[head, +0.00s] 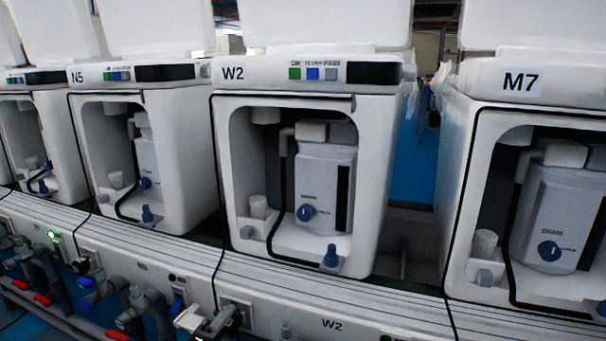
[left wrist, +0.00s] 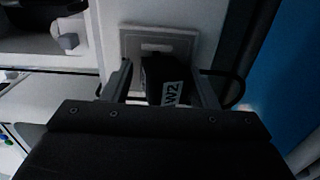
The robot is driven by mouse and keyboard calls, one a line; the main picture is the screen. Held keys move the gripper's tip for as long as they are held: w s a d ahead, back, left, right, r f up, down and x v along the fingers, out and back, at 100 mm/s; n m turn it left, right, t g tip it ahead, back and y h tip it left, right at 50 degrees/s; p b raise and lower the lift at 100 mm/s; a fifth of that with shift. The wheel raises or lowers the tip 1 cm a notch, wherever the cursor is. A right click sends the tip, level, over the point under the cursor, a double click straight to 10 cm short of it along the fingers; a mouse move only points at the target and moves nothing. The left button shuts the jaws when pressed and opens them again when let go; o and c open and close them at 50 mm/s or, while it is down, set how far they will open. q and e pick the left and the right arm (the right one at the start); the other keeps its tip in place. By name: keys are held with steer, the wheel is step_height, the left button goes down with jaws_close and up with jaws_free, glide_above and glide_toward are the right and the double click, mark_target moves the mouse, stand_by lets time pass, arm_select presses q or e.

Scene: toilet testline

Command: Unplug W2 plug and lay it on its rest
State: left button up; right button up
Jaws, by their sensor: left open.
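The W2 unit (head: 285,75) stands in the middle of the head view. The black W2 plug (left wrist: 155,80), with a white W2 label, sits at a pale wall socket plate (left wrist: 180,45) in the left wrist view. In the head view the plug (head: 230,316) is small, at the lower front panel. My left gripper (left wrist: 163,88) is open, with one finger on each side of the plug. Whether the fingers touch it I cannot tell. In the head view my left gripper (head: 212,324) shows at the bottom edge. I cannot make out the plug's rest. My right gripper is not in view.
The N5 unit (head: 135,73) stands to the left and the M7 unit (head: 520,83) to the right. Pipes and valves with red handles (head: 118,335) crowd the lower left. A dark cable (left wrist: 238,90) loops beside the right finger.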

mark_target(224, 333)
arm_select(q)
steer(key=shift+f, duration=0.3)
steer(key=shift+w+r, duration=0.1)
steer(key=shift+r, duration=0.1)
steer(key=c, duration=1.1)
steer(key=shift+s, duration=0.25)
jaws_close()
steer(key=shift+v, duration=2.85)
steer(key=shift+w+f, duration=0.1)
